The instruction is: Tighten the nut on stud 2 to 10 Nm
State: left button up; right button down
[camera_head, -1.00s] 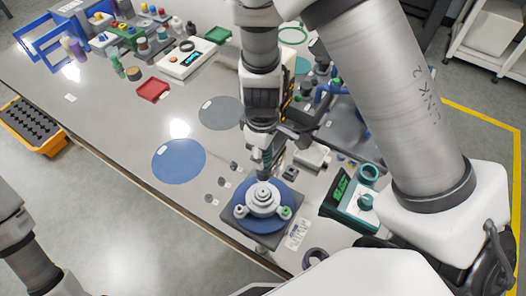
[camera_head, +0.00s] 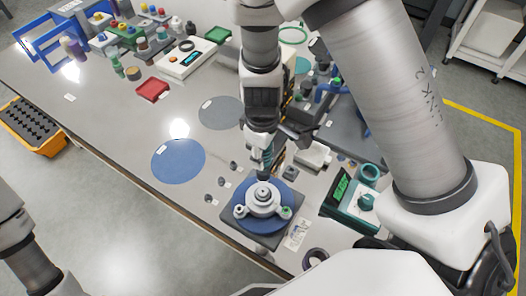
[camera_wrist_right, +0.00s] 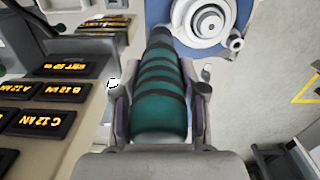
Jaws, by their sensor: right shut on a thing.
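My right gripper (camera_wrist_right: 157,100) is shut on a teal tool handle with dark bands (camera_wrist_right: 160,95), which also shows in the head view (camera_head: 268,155). The tool points toward a white round flange (camera_head: 263,200) on a blue disc (camera_head: 270,226). In the wrist view its dark end lies beside the flange (camera_wrist_right: 208,22); contact cannot be told. Studs stick out around the flange, one with a green part (camera_head: 286,212) at its right. Stud numbers cannot be read. My left gripper is out of view.
A teal device with a green display (camera_head: 350,200) stands right of the flange. Several small dark parts (camera_head: 222,182) lie left of it. A rack with orange-lettered labels (camera_wrist_right: 40,123) is close left of the tool in the wrist view. A blue round mat (camera_head: 178,162) lies clear.

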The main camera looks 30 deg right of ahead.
jog(key=shift+f+b, duration=0.15)
jog(key=shift+b, duration=0.25)
dwell(1.5)
jog(key=shift+r+p, duration=2)
jog(key=shift+r, duration=0.55)
